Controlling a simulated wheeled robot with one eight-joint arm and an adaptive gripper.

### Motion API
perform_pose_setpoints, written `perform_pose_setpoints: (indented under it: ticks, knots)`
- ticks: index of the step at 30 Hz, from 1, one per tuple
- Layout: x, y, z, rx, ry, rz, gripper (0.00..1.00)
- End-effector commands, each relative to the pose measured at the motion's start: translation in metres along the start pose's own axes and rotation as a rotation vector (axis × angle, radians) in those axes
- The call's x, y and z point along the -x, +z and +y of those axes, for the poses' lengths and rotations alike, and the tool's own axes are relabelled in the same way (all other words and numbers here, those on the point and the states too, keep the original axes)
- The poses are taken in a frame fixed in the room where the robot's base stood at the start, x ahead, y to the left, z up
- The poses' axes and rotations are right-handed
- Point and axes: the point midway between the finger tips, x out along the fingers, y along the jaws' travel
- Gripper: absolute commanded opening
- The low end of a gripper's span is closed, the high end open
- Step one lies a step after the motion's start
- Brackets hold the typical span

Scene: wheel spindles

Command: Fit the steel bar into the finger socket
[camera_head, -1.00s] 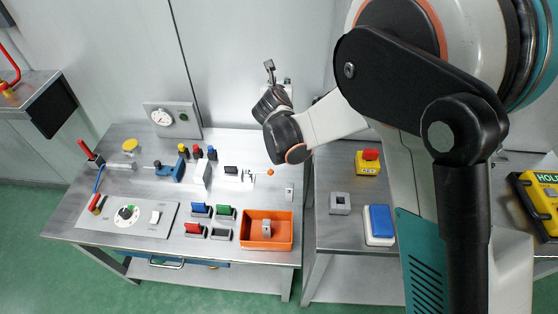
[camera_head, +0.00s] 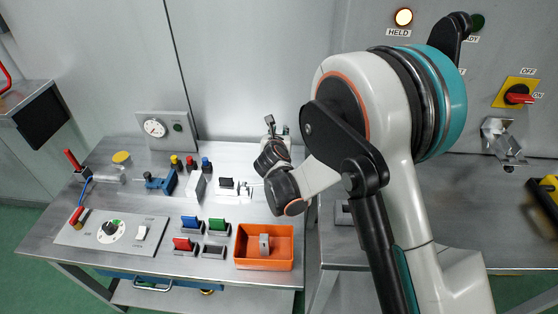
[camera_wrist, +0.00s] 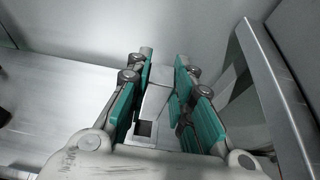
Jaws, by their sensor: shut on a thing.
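My gripper (camera_head: 277,125) is above the back right of the left bench, its fingers pointing toward the back wall. In the wrist view its teal-padded jaws (camera_wrist: 162,85) are shut on a pale grey block-like piece, which I take to be the steel bar (camera_wrist: 156,101). A dark square recess shows at the piece's near end. The jaws hide its sides. A grey block (camera_head: 343,213) on the right bench may be the finger socket. My arm hides much of it, so I cannot tell.
An orange bin (camera_head: 263,264) with a grey part inside stands at the left bench's front right. Coloured switches (camera_head: 190,222) and a gauge panel (camera_head: 165,130) stand on the same bench. A lit HELD lamp (camera_head: 404,17) and a metal bracket (camera_head: 505,140) are on the right panel.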

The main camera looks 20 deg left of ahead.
Motion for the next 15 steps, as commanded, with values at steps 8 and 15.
perform_pose_setpoints:
  ticks: [8, 15]
  knots:
    - [-0.018, -0.043, 0.0, 0.0, 0.0, 0.0, 0.0]
    - [-0.024, -0.059, 0.0, 0.0, 0.0, 0.0, 0.0]
